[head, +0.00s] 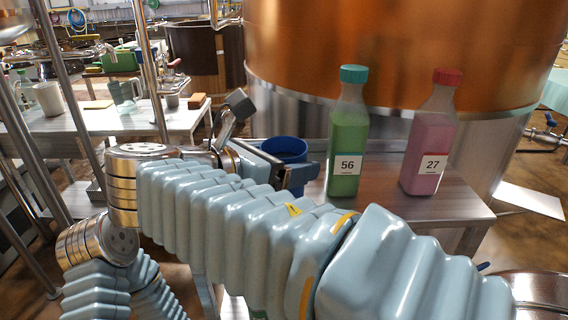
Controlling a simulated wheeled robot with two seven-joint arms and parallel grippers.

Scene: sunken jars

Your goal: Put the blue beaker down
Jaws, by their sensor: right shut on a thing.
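The blue beaker (287,147) is near the picture's middle, left of the bottles. Its rim and upper wall show, and it looks about upright. My right gripper (277,164) is at the beaker's left side, shut on it. My pale blue right arm crosses in front and hides the beaker's base, so I cannot tell whether it touches the table (462,205). My left gripper is not in view.
A green bottle (347,140) marked 56 and a pink bottle (430,140) marked 27 stand on the table, right of the beaker. A large copper vat (400,50) rises behind. A white bench (90,122) with a mug (48,98) and a grey jug (124,92) stands at left.

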